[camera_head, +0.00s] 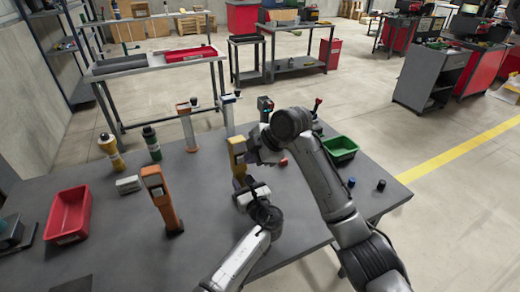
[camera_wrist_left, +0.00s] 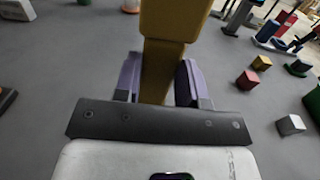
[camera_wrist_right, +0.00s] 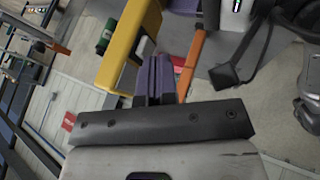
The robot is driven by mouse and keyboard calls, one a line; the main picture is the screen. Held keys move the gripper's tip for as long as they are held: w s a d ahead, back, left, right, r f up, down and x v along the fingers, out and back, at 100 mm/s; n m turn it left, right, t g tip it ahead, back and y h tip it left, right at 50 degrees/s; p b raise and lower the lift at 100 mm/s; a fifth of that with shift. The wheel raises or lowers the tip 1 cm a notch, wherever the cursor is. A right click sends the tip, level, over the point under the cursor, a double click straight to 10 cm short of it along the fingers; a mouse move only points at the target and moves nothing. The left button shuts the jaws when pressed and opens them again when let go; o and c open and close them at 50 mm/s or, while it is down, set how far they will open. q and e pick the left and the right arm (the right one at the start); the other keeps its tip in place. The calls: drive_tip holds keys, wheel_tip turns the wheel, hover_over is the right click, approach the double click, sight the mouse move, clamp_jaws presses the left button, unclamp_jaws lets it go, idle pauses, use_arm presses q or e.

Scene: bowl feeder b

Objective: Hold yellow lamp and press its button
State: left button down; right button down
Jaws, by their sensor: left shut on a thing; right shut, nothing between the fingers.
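The yellow lamp (camera_head: 237,147) stands upright near the middle of the table, with its head at the top. My left gripper (camera_head: 243,187) is shut on its post, low down. In the left wrist view the yellow post (camera_wrist_left: 160,65) runs between the two purple fingers. My right gripper (camera_wrist_right: 155,72) is shut with its fingers together and nothing between them. It is close beside the lamp's head, which fills the upper left of the right wrist view (camera_wrist_right: 120,50). I cannot tell whether the fingertips touch it. The button cannot be made out.
An orange lamp (camera_head: 161,199) and an orange-topped lamp (camera_head: 186,127) stand to the left. A red bin (camera_head: 68,214) is at the far left, a green bin (camera_head: 340,147) at the right. Small cubes (camera_wrist_left: 247,79) lie near the yellow lamp. The table's front left is mostly clear.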

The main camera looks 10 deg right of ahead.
drive_tip(key=shift+x, duration=1.3)
drive_tip(key=shift+w+a, duration=0.15)
drive_tip(key=shift+w, duration=0.95)
drive_tip(key=shift+s+r, duration=0.1)
drive_tip(key=shift+r, duration=0.05)
use_arm(q)
drive_tip(key=shift+f, duration=0.2)
use_arm(e)
drive_tip(key=v, duration=0.9)
drive_tip(key=shift+s+r, duration=0.2)
drive_tip(key=shift+r, duration=0.1)
use_arm(q)
drive_tip(key=shift+a, duration=0.1)
